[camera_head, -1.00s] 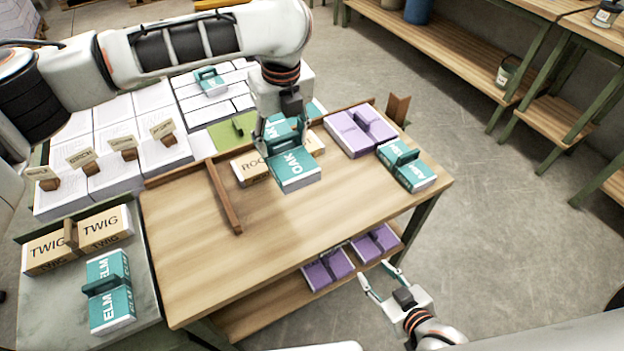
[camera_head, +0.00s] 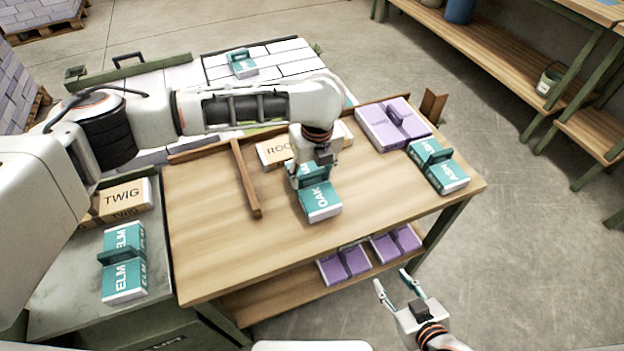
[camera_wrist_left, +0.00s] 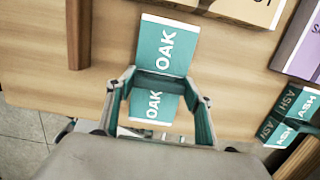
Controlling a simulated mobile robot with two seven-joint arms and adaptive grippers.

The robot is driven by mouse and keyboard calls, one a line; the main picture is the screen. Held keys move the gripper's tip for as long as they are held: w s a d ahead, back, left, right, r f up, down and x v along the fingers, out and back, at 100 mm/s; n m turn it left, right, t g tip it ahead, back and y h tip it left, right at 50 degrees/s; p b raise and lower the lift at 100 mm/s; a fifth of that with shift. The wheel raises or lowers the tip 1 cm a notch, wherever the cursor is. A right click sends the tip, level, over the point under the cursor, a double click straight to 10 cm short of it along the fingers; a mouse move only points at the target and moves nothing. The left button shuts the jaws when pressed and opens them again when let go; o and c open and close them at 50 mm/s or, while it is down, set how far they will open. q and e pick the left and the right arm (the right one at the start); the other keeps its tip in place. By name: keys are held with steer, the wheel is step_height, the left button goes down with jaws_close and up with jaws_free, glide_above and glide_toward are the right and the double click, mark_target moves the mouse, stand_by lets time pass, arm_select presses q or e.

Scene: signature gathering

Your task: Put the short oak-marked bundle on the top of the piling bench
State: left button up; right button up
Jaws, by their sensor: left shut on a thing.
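The teal and white OAK bundle (camera_head: 322,202) is over the wooden bench top (camera_head: 240,255), in front of the ROOT bundle. My left gripper (camera_head: 312,176) is shut on its teal handle. In the left wrist view the OAK bundle (camera_wrist_left: 167,45) lies between my left gripper's fingers (camera_wrist_left: 157,92), with the handle clasped. I cannot tell whether its underside touches the bench. My right gripper (camera_head: 394,290) is open and empty, in front of the bench at the right.
Purple bundles (camera_head: 343,264) lie on the lower shelf. ELM (camera_head: 124,270) and TWIG (camera_head: 125,197) bundles stand left.

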mark_target(314, 187)
arm_select(q)
steer(key=shift+f, duration=1.05)
arm_select(e)
steer(key=shift+s+f, duration=0.1)
steer(key=shift+f, duration=0.25)
arm_select(q)
steer(key=shift+f, duration=0.15)
steer(key=o, duration=1.3)
arm_select(e)
steer(key=shift+f, duration=0.1)
arm_select(q)
step_height(314, 187, up, 12)
steer(key=s+p, duration=0.1)
steer(key=p, duration=0.1)
steer(key=shift+s+d, duration=0.35)
arm_select(e)
steer(key=r, duration=0.3)
steer(key=shift+w+r, duration=0.3)
steer(key=shift+w, duration=0.05)
steer(key=shift+s+f, duration=0.1)
steer(key=shift+f, duration=0.1)
